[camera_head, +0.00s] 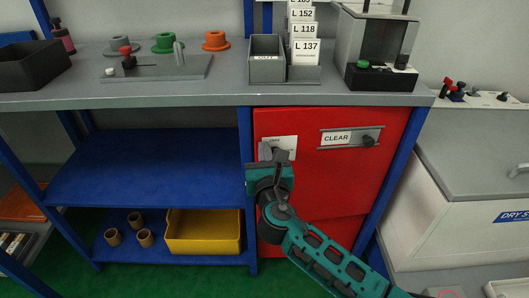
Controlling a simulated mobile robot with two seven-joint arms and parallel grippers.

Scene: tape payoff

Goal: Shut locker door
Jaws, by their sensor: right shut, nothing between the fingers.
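The red locker door (335,175) is under the right end of the bench. My right gripper (272,154) is shut and empty in front of the door's left edge, partly covering the pale label. I cannot tell if it touches the door. My left gripper is not in view.
Left of the locker is an open blue shelf (150,170), with a yellow bin (204,236) and brown cups below. The grey bench top (215,95) holds a tray, a card rack and a clear-sided box. A white chest (470,190) stands on the right.

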